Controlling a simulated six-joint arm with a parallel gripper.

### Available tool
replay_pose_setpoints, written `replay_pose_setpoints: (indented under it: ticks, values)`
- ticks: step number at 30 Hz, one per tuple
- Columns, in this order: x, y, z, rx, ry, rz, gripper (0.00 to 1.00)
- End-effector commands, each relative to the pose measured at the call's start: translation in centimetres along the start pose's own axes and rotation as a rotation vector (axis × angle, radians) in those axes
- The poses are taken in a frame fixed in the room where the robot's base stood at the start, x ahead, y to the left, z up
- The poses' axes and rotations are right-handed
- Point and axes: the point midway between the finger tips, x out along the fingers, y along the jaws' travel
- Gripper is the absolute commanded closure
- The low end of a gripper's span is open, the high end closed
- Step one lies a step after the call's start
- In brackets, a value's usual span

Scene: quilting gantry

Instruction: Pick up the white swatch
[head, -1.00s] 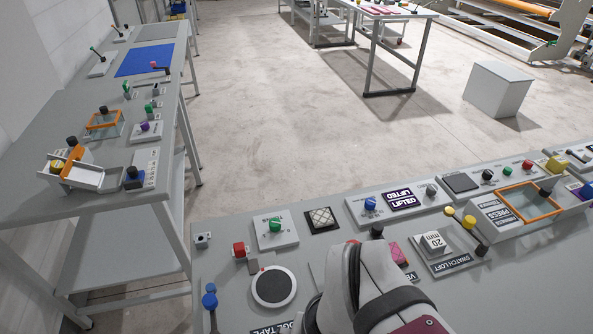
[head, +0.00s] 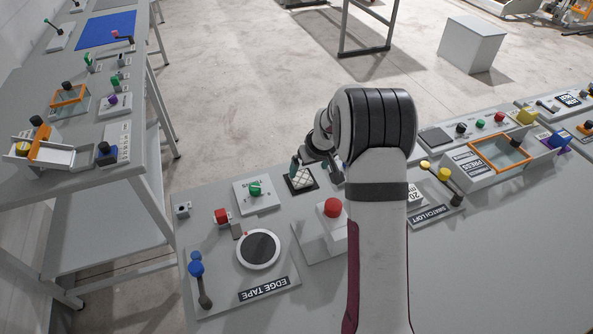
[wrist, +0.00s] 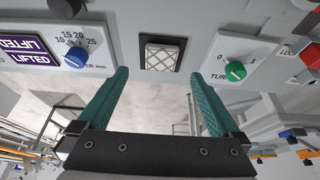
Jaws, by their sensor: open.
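The white swatch (head: 301,178) is a small pale square with a grid of lines. It lies on a dark square pad on the grey bench. In the wrist view the swatch (wrist: 162,54) shows ahead of and between the fingertips, with a gap to them. My gripper (wrist: 159,73) has two teal fingers spread wide with nothing between them. In the head view my arm covers part of the bench, and the fingers are partly hidden near the swatch.
A panel with a green knob (head: 255,188) sits left of the swatch. A red button (head: 333,208) stands in front, near my arm. In the wrist view a blue knob (wrist: 75,57) and a lit display (wrist: 25,47) lie left of the swatch.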

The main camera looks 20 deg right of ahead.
Motion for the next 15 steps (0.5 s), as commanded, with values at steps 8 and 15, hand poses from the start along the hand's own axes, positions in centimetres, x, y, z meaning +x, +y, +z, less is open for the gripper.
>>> replay_pose_setpoints:
  ticks: [8, 15]
  values:
    - [4.5, -0.2, 0.4, 0.001, -0.003, -0.001, 0.0]
    - [8.0, -0.3, 0.5, 0.001, -0.002, -0.001, 0.0]
